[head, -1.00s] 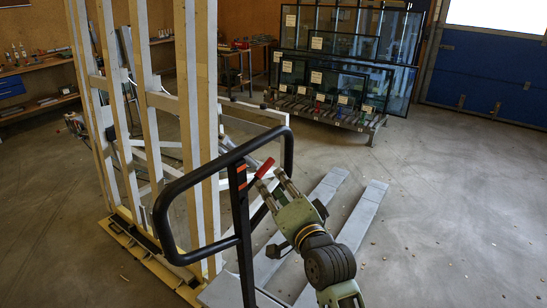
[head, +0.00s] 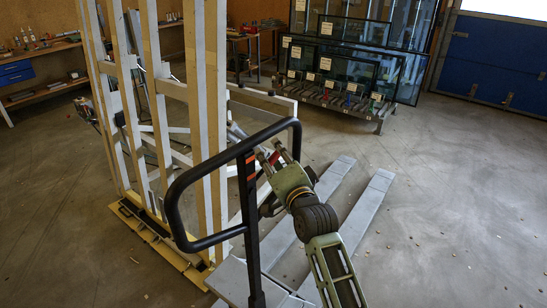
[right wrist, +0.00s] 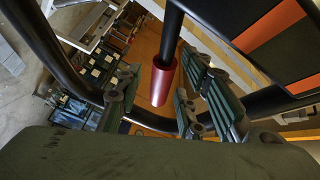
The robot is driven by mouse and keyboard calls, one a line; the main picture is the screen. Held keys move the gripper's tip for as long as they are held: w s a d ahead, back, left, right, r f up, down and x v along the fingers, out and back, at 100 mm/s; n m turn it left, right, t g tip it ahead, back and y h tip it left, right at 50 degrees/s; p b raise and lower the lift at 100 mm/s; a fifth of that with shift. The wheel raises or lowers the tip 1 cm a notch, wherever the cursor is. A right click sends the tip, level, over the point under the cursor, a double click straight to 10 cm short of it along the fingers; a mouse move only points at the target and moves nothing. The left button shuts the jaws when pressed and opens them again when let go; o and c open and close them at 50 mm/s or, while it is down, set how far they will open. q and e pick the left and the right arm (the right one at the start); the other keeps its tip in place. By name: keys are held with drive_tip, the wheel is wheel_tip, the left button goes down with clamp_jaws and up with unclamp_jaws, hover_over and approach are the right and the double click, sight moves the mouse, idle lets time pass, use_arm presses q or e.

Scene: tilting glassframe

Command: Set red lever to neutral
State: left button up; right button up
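The red lever (right wrist: 163,82) shows in the right wrist view as a red cylindrical grip on the end of a black rod. It hangs between the spread fingers of my right gripper (right wrist: 155,105), with a visible gap on the left side; whether it touches the right fingers I cannot tell. In the head view my right gripper (head: 273,155) is at the black handle (head: 180,200) of the pallet truck, close to its upright post. The lever is mostly hidden there by the gripper. My left gripper is not in view.
The truck's grey forks (head: 355,215) reach away along the floor. A tall wooden frame (head: 205,110) on a yellow base stands left of the handle. A rack of glass panes (head: 345,75) stands at the back.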

clamp_jaws()
idle(0.4)
